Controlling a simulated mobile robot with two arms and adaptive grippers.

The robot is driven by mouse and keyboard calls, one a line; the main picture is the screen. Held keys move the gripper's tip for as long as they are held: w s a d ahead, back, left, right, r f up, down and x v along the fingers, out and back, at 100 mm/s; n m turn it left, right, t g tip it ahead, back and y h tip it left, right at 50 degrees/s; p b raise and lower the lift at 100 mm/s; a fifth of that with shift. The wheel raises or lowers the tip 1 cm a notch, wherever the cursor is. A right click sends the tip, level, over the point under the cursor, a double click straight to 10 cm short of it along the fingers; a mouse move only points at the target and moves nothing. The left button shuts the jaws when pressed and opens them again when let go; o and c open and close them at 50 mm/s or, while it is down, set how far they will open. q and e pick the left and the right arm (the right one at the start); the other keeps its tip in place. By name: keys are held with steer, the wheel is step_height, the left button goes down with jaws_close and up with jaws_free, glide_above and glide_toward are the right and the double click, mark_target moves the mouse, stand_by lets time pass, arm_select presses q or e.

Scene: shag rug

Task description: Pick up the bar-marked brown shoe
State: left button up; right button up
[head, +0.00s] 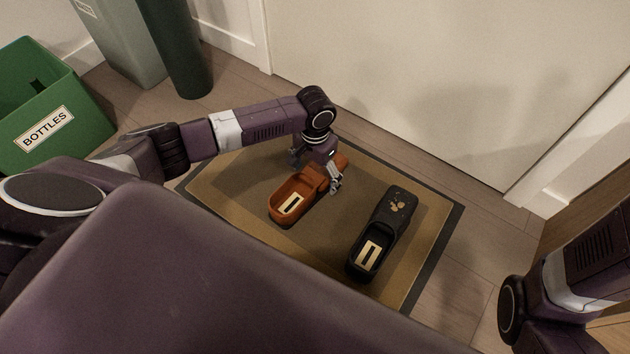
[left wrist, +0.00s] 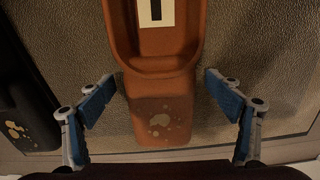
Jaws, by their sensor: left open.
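The brown shoe (head: 287,200) lies on the doormat, with its opening toward me and its toe toward the door. A pale label with a dark bar shows inside it. My left gripper (head: 316,170) is over its toe half, with a finger on each side. In the left wrist view, the brown shoe (left wrist: 160,60) runs between the two open blue-padded fingers of my left gripper (left wrist: 162,97). Gaps show between the pads and the shoe's sides. Pale spots mark its toe. My right gripper is out of view; only part of the right arm shows.
A black shoe (head: 384,230) with a pale label and spotted toe lies to the right on the doormat (head: 240,176). A green bottles box (head: 50,115) and tall bins (head: 125,45) stand at left. The door (head: 450,90) and wall are behind the mat.

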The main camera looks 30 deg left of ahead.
arm_select(q)
steer(key=shift+c, duration=0.3)
steer(key=c, duration=1.5)
steer(key=shift+r, duration=0.2)
